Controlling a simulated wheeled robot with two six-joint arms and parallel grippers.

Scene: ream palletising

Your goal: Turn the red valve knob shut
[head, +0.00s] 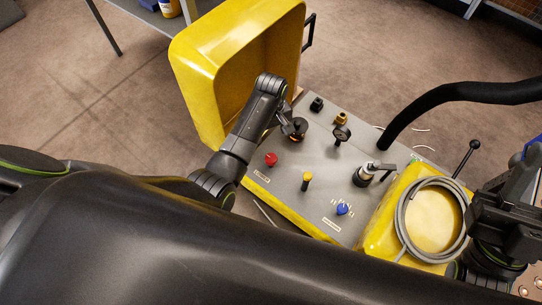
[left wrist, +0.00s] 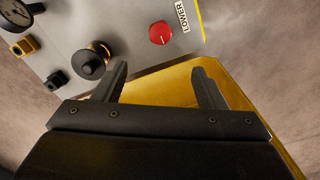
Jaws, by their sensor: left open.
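The red valve knob (head: 271,159) is on the grey panel (head: 318,162), near its yellow front edge. In the left wrist view the round red knob (left wrist: 162,34) has a pale pointer mark and sits beside a "LOWER" label. My left gripper (head: 285,124) is beyond the red knob in the head view, close to a black knob with a brass base (head: 298,129). In the left wrist view my open left gripper (left wrist: 160,76) has nothing between its fingers; the red knob lies ahead of the fingertips, apart from them. My right gripper (head: 508,215) is at the far right; its jaws are unclear.
A raised yellow cover (head: 205,50) stands behind my left arm. A coiled grey hose (head: 406,222) and a thick black hose (head: 440,97) are to the right.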

